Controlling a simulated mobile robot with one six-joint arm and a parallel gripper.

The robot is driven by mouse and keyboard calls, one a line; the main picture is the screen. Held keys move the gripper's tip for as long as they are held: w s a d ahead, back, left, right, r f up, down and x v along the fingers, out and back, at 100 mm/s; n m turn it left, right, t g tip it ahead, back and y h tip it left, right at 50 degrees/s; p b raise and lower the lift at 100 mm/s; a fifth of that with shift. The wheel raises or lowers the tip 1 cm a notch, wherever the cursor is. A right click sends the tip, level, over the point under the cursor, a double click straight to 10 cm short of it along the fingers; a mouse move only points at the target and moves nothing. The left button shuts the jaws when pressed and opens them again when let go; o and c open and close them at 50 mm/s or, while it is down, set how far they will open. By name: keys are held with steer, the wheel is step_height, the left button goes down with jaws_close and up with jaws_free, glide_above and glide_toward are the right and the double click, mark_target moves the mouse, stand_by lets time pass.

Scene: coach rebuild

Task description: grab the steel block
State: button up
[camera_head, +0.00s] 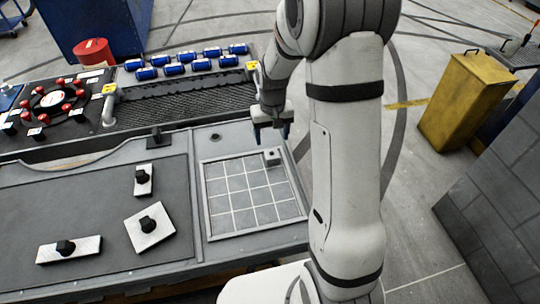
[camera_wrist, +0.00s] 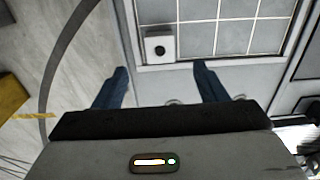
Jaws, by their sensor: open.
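A small light-grey steel block (camera_head: 272,158) with a dark round spot on top sits in the far right corner of the gridded panel (camera_head: 238,236). In the wrist view the block (camera_wrist: 158,53) lies ahead of the fingers, between their lines. My gripper (camera_head: 270,132) hangs just beyond the block in the head view. Its two blue fingers (camera_wrist: 161,86) are apart with nothing between them. The block is apart from the fingers and fully visible in the wrist view.
Three pale plates with black knobs lie on the dark mat to the left: a small one (camera_head: 143,187), a square one (camera_head: 164,233) and a long one (camera_head: 88,246). Blue cylinders (camera_head: 174,69) line the back. A yellow bin (camera_head: 464,105) stands on the floor at right.

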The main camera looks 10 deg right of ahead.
mark_target(272, 153)
steer(key=shift+w+f+p, duration=0.15)
steer(key=shift+f+p, duration=0.75)
steer(key=shift+f, duration=3)
steer(key=c, duration=1.4)
steer(key=shift+r, duration=0.1)
